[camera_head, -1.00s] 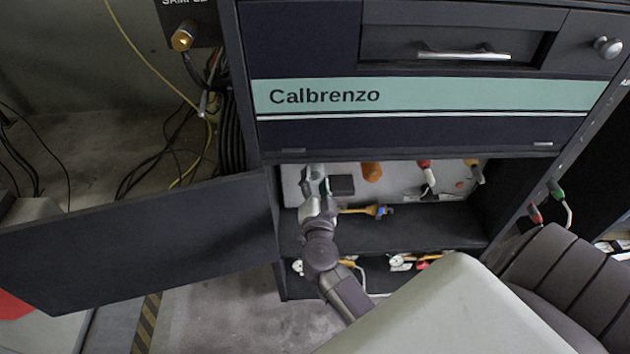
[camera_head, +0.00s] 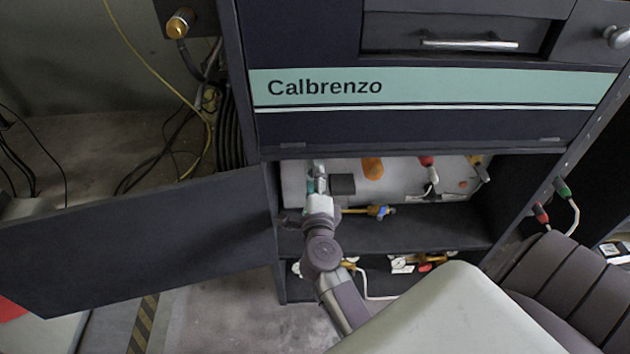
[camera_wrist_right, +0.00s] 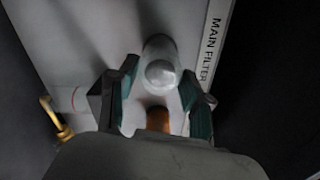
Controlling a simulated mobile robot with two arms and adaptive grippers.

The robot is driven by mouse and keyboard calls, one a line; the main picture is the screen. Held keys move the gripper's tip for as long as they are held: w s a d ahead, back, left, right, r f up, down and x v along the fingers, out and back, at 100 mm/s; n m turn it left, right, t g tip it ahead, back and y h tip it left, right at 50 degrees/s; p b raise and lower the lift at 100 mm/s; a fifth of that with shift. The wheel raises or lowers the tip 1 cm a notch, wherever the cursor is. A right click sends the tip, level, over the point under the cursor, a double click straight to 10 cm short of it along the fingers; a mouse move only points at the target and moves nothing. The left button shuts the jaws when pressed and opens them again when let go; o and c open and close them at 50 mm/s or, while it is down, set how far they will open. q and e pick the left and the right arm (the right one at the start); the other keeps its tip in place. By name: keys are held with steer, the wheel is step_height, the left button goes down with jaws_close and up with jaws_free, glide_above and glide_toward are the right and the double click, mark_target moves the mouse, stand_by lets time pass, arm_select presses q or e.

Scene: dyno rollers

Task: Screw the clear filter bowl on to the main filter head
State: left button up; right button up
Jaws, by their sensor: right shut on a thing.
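My right gripper (camera_head: 317,180) reaches into the open bay of the cabinet, at its left end. In the right wrist view its green-lined fingers (camera_wrist_right: 162,88) are shut on a pale grey, round-ended cylinder, which looks like the clear filter bowl (camera_wrist_right: 160,74). Its rounded end faces the wrist camera. An orange-brown piece (camera_wrist_right: 158,119) shows between the fingers below it; I cannot tell what it belongs to. A "MAIN FILTER" label (camera_wrist_right: 211,48) is on the panel to the right. The filter head cannot be made out, nor whether the bowl touches it. My left gripper is out of view.
The pale panel (camera_head: 400,186) carries a dark block (camera_head: 342,184), an orange cylinder (camera_head: 372,167) and a red fitting (camera_head: 427,161). A yellow and blue fitting (camera_head: 380,211) lies right of my wrist. The open door (camera_head: 140,240) borders the bay's left side.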

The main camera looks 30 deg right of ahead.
steer(key=m+b, duration=0.1)
steer(key=m, duration=0.4)
steer(key=shift+f, duration=0.15)
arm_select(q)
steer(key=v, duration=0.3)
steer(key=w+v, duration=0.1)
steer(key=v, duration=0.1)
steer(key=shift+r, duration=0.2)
arm_select(e)
steer(key=o, duration=1.4)
steer(key=shift+a, duration=0.1)
steer(key=shift+c, duration=0.2)
